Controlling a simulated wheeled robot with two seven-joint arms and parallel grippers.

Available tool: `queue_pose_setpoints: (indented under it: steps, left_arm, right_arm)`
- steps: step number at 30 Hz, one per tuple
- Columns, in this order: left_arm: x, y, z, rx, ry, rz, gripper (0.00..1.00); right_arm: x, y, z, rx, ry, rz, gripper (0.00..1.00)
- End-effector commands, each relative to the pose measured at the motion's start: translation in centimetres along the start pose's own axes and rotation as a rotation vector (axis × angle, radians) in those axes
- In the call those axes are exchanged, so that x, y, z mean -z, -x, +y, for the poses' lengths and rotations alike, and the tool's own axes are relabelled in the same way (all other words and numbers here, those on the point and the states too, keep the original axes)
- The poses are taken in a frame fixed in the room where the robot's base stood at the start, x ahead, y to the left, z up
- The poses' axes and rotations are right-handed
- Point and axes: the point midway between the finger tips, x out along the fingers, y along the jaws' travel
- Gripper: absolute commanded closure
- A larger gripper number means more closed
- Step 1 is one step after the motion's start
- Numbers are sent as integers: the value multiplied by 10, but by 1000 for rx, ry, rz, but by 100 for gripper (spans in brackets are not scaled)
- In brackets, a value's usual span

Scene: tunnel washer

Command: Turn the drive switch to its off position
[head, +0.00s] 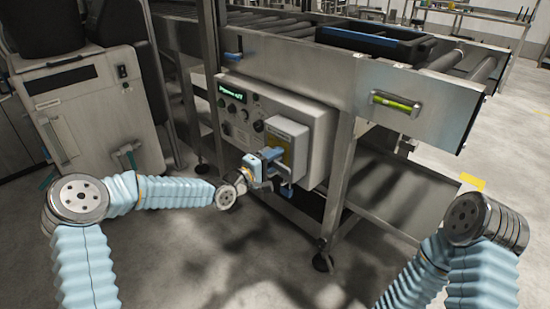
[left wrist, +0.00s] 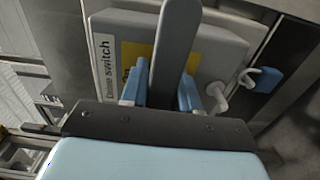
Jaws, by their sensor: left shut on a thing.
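The drive switch is a grey box (head: 298,137) with a yellow plate, on the front of the control cabinet. In the left wrist view, the box (left wrist: 220,52) bears a white label (left wrist: 107,68) reading "switch", its first word less clear. A long grey handle (left wrist: 176,45) stands out from it toward the camera, in front of the yellow plate (left wrist: 133,55). My left gripper (head: 272,158) is at the switch. Its blue fingers (left wrist: 161,95) are on both sides of the handle, shut on it. The handle's position marks are hidden. My right gripper is out of view.
The control cabinet (head: 320,120) has a lit display (head: 231,92) and several knobs, below a roller conveyor (head: 420,85). A blue hooked part (left wrist: 267,79) hangs beside the switch. A steel leg (head: 340,180) stands right of the cabinet. Open floor (head: 245,265) lies in front.

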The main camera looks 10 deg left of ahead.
Motion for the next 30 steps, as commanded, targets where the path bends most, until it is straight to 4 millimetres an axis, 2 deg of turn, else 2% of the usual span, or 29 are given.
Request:
queue_pose_setpoints:
  steps: [18, 19, 22, 23, 30]
  left_arm:
    - [1, 0, -1, 2, 45, 3, 100]
    - [1, 0, -1, 2, 45, 3, 67]
    - [1, 0, 0, 2, 44, 2, 51]
    - [1, 0, 0, 2, 43, 2, 49]
    - [0, 0, 0, 1, 41, 1, 49]
  right_arm:
    - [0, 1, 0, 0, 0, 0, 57]
    - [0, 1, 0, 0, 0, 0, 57]
    - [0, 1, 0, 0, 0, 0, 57]
    - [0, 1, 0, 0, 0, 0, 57]
    - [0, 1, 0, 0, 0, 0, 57]
